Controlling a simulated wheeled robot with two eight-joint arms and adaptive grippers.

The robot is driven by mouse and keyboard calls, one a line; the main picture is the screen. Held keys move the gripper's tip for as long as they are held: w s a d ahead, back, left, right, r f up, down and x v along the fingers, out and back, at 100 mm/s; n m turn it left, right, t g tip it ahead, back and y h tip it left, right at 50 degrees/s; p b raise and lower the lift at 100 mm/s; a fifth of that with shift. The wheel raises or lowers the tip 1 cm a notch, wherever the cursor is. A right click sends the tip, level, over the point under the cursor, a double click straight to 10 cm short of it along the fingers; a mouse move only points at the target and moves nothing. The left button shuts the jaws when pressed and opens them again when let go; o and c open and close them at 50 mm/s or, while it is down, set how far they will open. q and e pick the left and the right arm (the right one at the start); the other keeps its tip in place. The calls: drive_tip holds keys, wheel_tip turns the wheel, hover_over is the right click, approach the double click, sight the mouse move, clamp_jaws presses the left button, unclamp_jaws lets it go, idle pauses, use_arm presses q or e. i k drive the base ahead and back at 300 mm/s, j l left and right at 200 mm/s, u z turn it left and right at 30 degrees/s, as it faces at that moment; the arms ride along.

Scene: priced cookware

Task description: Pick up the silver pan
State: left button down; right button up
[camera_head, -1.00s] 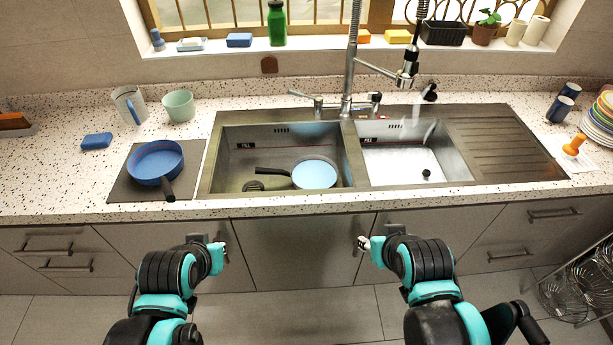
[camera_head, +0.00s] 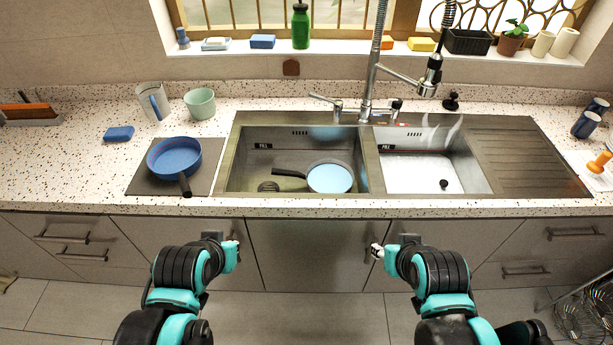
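A pan with a pale, light-blue shiny inside (camera_head: 330,178) and a black handle lies in the left sink basin (camera_head: 240,165), its handle pointing left. It is the closest match to the silver pan. A blue pan (camera_head: 174,156) with a dark handle sits on a dark mat on the counter left of the sink. My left gripper (camera_head: 238,246) and my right gripper (camera_head: 376,251) are both in front of the lower cabinets, below the counter edge and apart from both pans. They hold nothing that I can see. Their fingers are too small to read as open or shut.
A tall faucet (camera_head: 372,75) rises behind the sink and its spray head hangs over the right basin (camera_head: 410,172). A pitcher (camera_head: 152,102), a bowl (camera_head: 200,103) and a blue sponge (camera_head: 118,133) stand on the left counter. The counter's front edge (camera_head: 330,208) lies between my grippers and the basin.

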sight(324, 175)
drive_tip(key=i+j, duration=0.2)
drive_tip(key=i, duration=0.2)
drive_tip(key=i+j, duration=0.15)
drive_tip(key=i, duration=0.3)
